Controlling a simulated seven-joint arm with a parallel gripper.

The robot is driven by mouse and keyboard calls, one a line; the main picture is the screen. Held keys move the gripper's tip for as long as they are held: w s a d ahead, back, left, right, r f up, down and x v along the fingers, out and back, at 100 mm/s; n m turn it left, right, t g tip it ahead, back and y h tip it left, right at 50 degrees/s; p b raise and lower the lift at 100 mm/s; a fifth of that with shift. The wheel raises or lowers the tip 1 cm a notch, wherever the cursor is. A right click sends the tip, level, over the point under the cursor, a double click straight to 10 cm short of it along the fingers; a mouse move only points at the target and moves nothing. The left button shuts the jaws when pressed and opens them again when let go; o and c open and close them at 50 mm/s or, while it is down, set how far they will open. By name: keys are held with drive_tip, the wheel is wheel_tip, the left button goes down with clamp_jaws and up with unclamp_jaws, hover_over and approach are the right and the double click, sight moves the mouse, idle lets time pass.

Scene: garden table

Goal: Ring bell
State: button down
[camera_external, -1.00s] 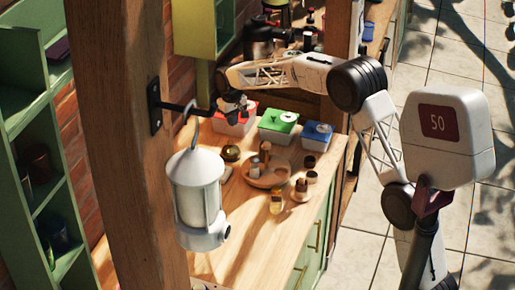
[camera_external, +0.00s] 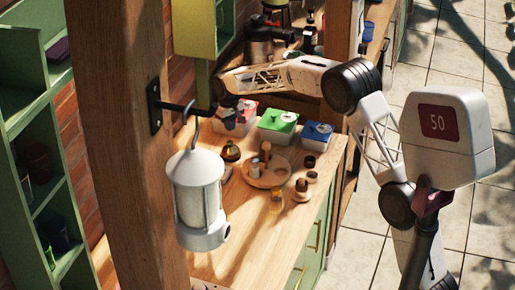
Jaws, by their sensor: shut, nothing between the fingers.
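A small brass-coloured dome (camera_external: 230,151), which looks like the bell, stands on the wooden counter (camera_external: 255,232), just right of the hanging lantern. My gripper (camera_external: 226,124) is above and slightly left of the dome, pointing down, in front of the red-lidded box. Its fingers are shut and hold nothing. They are small and dark in this view, and I cannot tell exactly how far they are from the dome; a gap seems to show between them.
A white lantern (camera_external: 198,200) hangs from a hook on the wooden post, close in front. Boxes with red (camera_external: 247,110), green (camera_external: 278,120) and blue (camera_external: 318,133) lids stand behind. A round wooden tray (camera_external: 266,179) and small jars are to the right. The front counter is clear.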

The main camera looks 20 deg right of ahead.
sight(230, 141)
drive_tip(key=shift+f, duration=2.15)
drive_tip(key=shift+f, duration=0.9)
idle(0.8)
drive_tip(key=shift+r, duration=0.85)
idle(0.9)
drive_tip(key=shift+r, duration=3.05)
